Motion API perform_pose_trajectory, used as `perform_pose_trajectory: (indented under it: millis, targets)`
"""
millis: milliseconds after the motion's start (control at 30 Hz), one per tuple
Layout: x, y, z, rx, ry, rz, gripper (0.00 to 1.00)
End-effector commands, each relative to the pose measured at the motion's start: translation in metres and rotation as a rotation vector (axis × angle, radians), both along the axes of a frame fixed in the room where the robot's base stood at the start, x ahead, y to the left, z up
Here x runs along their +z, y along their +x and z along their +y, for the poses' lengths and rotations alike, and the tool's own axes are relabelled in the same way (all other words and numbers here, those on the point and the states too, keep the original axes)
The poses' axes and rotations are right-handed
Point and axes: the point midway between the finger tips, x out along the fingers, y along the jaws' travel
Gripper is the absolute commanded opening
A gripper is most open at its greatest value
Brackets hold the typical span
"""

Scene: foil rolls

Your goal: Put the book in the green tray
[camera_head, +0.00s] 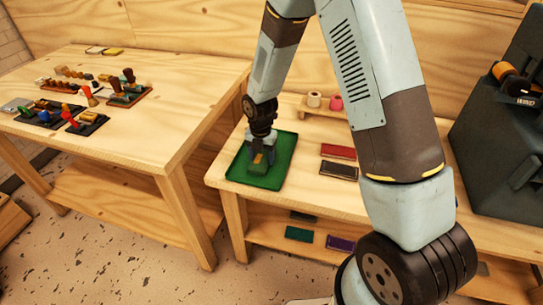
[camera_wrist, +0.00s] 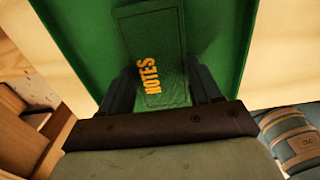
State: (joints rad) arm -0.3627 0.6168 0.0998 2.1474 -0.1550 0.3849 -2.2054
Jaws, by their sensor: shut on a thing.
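The green tray (camera_head: 284,150) lies on the wooden table, left of my arm in the head view. It also fills the upper middle of the wrist view (camera_wrist: 85,40). A dark green book with yellow "NOTES" lettering (camera_wrist: 152,45) is between my fingers and over the tray floor. My gripper (camera_wrist: 165,85) is shut on the book's sides. In the head view my gripper (camera_head: 261,158) is low over the tray and hides much of the book. I cannot tell whether the book touches the tray floor.
A red book (camera_head: 339,151) and a dark book (camera_head: 338,170) lie right of the tray. A small rack (camera_head: 318,108) holds rolls behind. Several books lie on the lower shelf (camera_head: 262,232). A second table (camera_head: 150,125) with stamps stands left.

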Motion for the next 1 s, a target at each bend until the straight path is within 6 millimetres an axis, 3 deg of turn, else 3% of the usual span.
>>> perform_pose_trajectory:
  millis: [333,367,600,1000]
  targets:
    - [-0.0037,0.0001,-0.0004,-0.001,0.001,0.000,0.26]
    - [-0.0041,0.0001,-0.0004,-0.001,0.001,0.000,0.64]
    - [-0.0036,0.0001,-0.0004,-0.001,0.001,-0.001,0.87]
    - [0.0044,0.0005,-0.0003,-0.002,0.002,-0.002,0.89]
